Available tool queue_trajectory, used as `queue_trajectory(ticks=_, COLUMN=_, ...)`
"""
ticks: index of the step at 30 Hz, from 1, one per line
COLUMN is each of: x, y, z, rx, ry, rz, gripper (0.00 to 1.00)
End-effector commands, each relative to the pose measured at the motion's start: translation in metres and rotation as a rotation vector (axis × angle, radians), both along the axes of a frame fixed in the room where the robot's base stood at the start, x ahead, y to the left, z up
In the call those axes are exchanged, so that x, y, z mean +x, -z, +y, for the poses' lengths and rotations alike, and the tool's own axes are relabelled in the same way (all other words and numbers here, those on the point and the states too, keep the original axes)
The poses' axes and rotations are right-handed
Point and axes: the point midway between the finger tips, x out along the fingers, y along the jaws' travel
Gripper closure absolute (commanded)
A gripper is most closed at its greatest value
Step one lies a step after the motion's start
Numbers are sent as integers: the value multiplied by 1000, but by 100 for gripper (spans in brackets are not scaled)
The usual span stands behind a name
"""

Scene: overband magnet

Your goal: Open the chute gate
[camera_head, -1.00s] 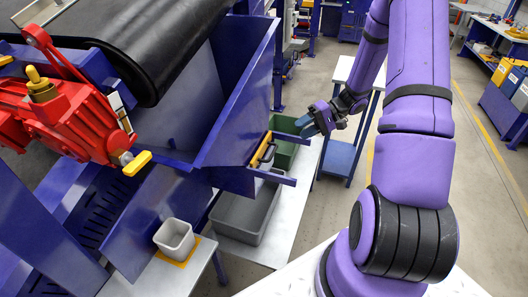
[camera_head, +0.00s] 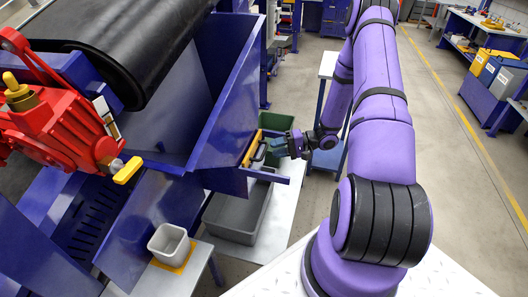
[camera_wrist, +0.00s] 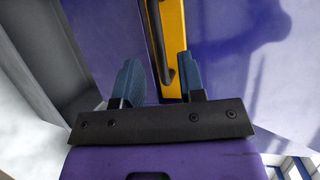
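The chute gate is a yellow plate (camera_head: 249,150) with a black bar handle (camera_head: 260,151), at the mouth of the blue chute (camera_head: 222,125). My gripper (camera_head: 276,147) is just to the right of the handle, facing it. In the wrist view, the two blue fingers of my gripper (camera_wrist: 158,78) are apart with nothing clamped between them. The black handle (camera_wrist: 159,45) runs down toward the gap between the fingertips, in front of the yellow gate (camera_wrist: 174,35). I cannot tell whether the handle's lower end is between the fingers. The gate covers the chute's mouth.
A grey bin (camera_head: 240,212) and a green bin (camera_head: 275,124) stand below the chute on a light table. A small grey container (camera_head: 169,243) sits on a yellow mat at the lower left. Blue side rails (camera_head: 262,175) flank the gate. A red machine (camera_head: 55,125) is at left.

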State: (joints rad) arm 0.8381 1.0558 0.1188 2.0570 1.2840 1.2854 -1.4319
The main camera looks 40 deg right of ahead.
Motion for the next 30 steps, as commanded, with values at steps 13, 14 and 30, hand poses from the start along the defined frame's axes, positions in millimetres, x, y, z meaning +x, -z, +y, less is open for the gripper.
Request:
queue_trajectory(ticks=13, x=23, y=9, z=41, rx=1, ry=-1, rz=1, gripper=63)
queue_trajectory(ticks=14, x=23, y=9, z=41, rx=1, ry=-1, rz=1, gripper=63)
queue_trajectory(ticks=30, x=23, y=9, z=41, rx=0, ry=0, rz=0, gripper=100)
